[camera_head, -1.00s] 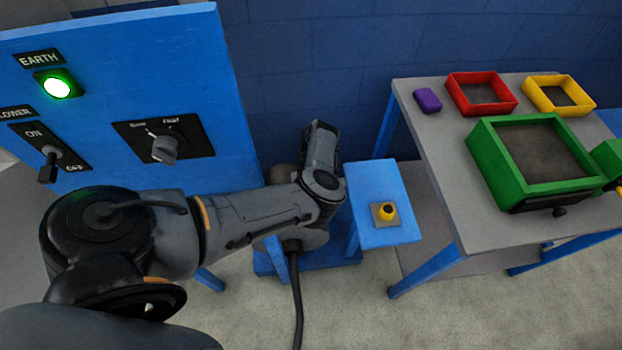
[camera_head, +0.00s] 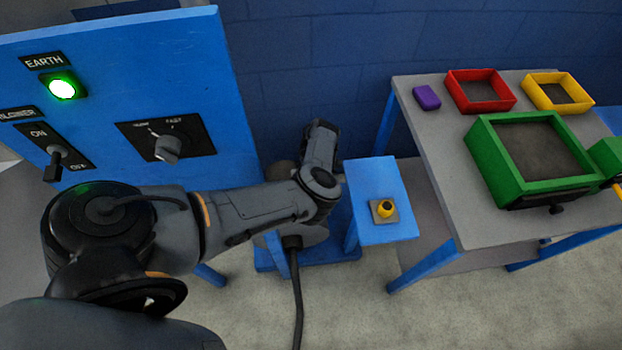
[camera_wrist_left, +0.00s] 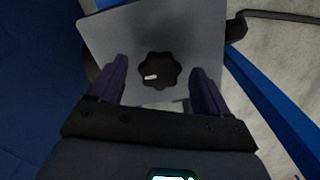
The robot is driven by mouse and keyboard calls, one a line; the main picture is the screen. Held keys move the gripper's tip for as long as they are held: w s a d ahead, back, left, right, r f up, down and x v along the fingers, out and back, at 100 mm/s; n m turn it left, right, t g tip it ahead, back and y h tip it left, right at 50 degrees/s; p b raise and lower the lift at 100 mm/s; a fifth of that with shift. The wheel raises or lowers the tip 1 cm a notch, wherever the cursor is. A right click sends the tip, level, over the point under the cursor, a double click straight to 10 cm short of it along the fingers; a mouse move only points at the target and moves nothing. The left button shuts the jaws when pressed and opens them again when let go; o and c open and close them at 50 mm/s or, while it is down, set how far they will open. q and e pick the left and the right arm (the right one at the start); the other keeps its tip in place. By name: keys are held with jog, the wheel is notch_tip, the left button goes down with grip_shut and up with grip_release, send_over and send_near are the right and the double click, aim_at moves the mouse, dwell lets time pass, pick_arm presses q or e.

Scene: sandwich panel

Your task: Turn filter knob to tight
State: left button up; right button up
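A black scalloped knob (camera_wrist_left: 158,70) with a small white mark sits on a grey plate (camera_wrist_left: 150,28) in the left wrist view. It looks like the filter knob; no tight label is readable. My left gripper (camera_wrist_left: 158,66) is open, with one dark finger on each side of the knob in the picture. Gaps show between the fingers and the knob; I cannot tell how far above the plate the fingertips are. In the head view my left arm reaches in from the left, and its gripper is hidden there. My right gripper is not in view.
A blue panel (camera_head: 110,55) at left carries a green EARTH lamp (camera_head: 61,88), a BLOWER switch (camera_head: 56,157) and a slow/fast knob (camera_head: 168,148). A blue stand (camera_head: 376,173) bears a yellow-and-black part (camera_head: 386,208). The table (camera_head: 436,165) at right holds coloured trays.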

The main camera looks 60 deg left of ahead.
pick_arm(q)
jog(key=shift+r, duration=0.3)
notch_tip(320, 180, up, 10)
jog(key=p, duration=0.4)
jog(key=shift+r, duration=0.1)
dwell(0.4)
